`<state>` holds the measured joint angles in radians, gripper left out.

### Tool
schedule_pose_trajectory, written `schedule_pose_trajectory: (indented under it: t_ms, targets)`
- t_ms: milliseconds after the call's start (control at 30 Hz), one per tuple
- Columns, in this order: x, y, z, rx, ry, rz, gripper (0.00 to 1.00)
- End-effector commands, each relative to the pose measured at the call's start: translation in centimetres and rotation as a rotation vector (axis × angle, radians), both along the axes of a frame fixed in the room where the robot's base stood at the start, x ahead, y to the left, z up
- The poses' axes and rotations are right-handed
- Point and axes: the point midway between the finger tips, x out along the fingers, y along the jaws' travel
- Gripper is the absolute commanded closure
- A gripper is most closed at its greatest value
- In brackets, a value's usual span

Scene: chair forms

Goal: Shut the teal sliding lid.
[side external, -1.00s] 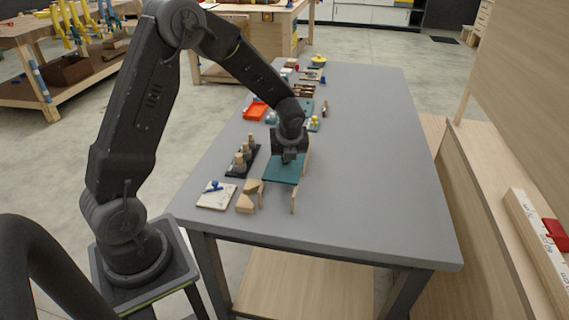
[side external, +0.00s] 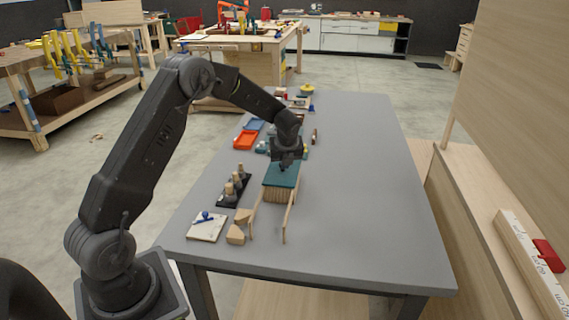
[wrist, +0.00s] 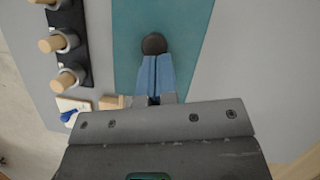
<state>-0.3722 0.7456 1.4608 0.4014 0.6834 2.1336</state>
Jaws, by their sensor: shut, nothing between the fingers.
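The teal sliding lid (side external: 281,178) lies flat on top of a light wooden box (side external: 280,195), between two thin wooden rails that stick out toward the camera. The box's near wall shows below the lid's near edge. The lid's far end is hidden behind my gripper. In the wrist view the lid (wrist: 187,40) carries a dark round knob (wrist: 154,44). My gripper (side external: 284,166) is low over the lid. Its blue fingers (wrist: 155,73) are shut and empty, with their tips right beside the knob; I cannot tell whether they touch it.
A black stand with wooden pegs (side external: 234,190) stands left of the box. A pale board with a blue item (side external: 206,227) and wooden blocks (side external: 238,230) lie nearer the camera. An orange tray (side external: 245,140) is behind. The table's right side is clear.

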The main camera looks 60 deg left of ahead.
Motion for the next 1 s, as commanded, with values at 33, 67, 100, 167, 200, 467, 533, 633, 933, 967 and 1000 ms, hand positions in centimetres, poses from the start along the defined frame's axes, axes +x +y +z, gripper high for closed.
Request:
schedule_pose_trajectory:
  t_ms: [33,67,100,167,200,467,533,633,933,967,1000]
  targets:
    - [-0.1,-0.1,-0.2,-0.002,0.005,0.001,1.00]
    - [-0.2,-0.1,-0.2,-0.003,0.006,0.001,1.00]
    - [-0.2,-0.2,-0.2,-0.003,0.006,0.001,1.00]
    - [-0.3,-0.5,-0.2,-0.002,0.006,0.000,1.00]
    - [-0.5,-0.8,-0.2,-0.002,0.006,0.000,1.00]
    - [-2.1,-4.2,1.8,0.001,-0.004,0.000,1.00]
    - [-2.4,-4.7,3.4,0.002,-0.004,-0.001,1.00]
    - [-2.8,-5.5,5.3,0.001,-0.003,-0.001,1.00]
    - [-3.5,-6.8,8.9,0.000,0.000,0.000,1.00]
    - [-3.5,-6.8,9.1,-0.001,-0.002,0.002,1.00]
    - [-3.7,-7.0,9.5,-0.004,-0.008,0.012,1.00]
